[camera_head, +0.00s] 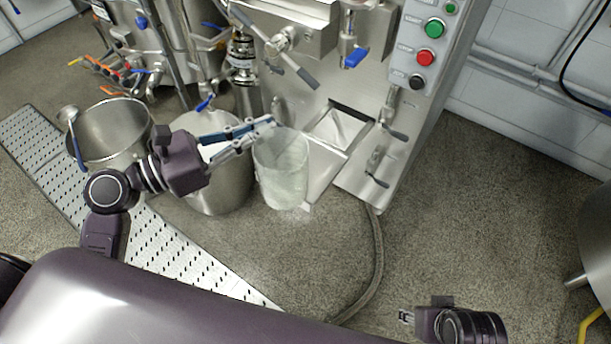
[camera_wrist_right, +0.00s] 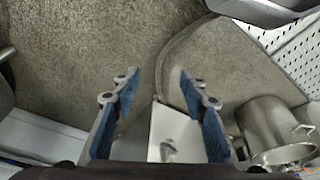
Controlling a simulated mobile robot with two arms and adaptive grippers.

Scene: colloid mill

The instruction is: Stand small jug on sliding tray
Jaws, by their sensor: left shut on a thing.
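The small jug (camera_head: 282,178) is a clear, translucent vessel, upright, at the left side of the sliding tray (camera_head: 321,172). The tray is a bare metal surface low on the front of the steel machine. My left gripper (camera_head: 268,125) is shut on the jug at its upper rim; the exact grip is hard to make out. The jug overlaps the tray's left edge in the picture, and I cannot tell whether its base touches anything. My right gripper (camera_head: 405,317) is far from the jug, low on the right. In the right wrist view its fingers (camera_wrist_right: 160,88) are apart and empty.
A steel pot (camera_head: 222,190) stands just left of the jug, partly behind my left gripper. Another pot (camera_head: 108,128) with a ladle stands farther left. Valve handles (camera_head: 378,181) stick out right of the tray. A hose (camera_head: 375,262) lies on the floor.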

